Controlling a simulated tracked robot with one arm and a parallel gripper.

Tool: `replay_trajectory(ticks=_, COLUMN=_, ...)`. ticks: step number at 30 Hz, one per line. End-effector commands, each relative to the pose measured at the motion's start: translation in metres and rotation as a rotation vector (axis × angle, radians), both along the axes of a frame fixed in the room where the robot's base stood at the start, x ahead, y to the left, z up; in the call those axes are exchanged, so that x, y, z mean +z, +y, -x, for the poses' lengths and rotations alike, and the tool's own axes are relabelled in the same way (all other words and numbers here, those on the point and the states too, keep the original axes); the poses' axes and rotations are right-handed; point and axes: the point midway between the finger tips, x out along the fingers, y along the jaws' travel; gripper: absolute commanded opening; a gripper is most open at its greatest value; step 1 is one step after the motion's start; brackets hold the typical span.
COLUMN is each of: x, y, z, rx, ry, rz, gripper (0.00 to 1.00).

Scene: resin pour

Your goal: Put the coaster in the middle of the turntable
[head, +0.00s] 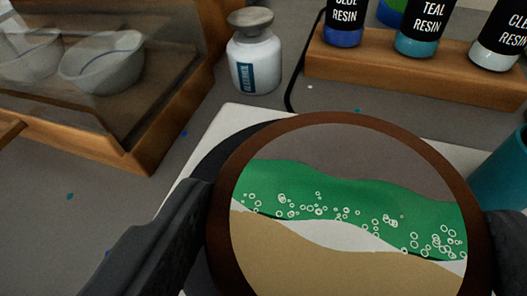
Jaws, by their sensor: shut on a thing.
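My gripper (345,222) is shut on the coaster (330,238), with one dark finger at its left edge and the other at its right edge. The coaster is round with a brown rim and a face of grey, green, white and tan bands with small white bubble rings. Its lower edge is cut off by the picture. Behind and below it, a dark round disc (215,160), likely the turntable, shows only as a strip at the left. The coaster hides the disc's middle, and I cannot tell whether the two touch.
A white sheet (238,113) lies under the disc. A white alcohol bottle (254,65) stands behind. A wooden rack (385,83) holds resin bottles at the back right. A wooden cabinet (150,150) with bowls is at the left. A teal cup (505,175) is close at the right.

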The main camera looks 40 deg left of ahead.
Motion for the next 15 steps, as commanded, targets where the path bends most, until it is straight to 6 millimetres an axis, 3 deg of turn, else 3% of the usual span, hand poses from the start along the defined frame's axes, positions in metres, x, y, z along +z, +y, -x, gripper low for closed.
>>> replay_trajectory(ticks=6, x=-0.002, y=0.020, z=-0.015, rx=0.001, ry=0.000, rz=0.000, gripper=0.62)
replay_trajectory(ticks=11, x=-0.006, y=0.023, z=-0.017, rx=0.001, ry=0.002, rz=0.000, gripper=0.62)
replay_trajectory(ticks=15, x=-0.022, y=0.023, z=-0.017, rx=0.002, ry=0.003, rz=0.001, gripper=0.62)
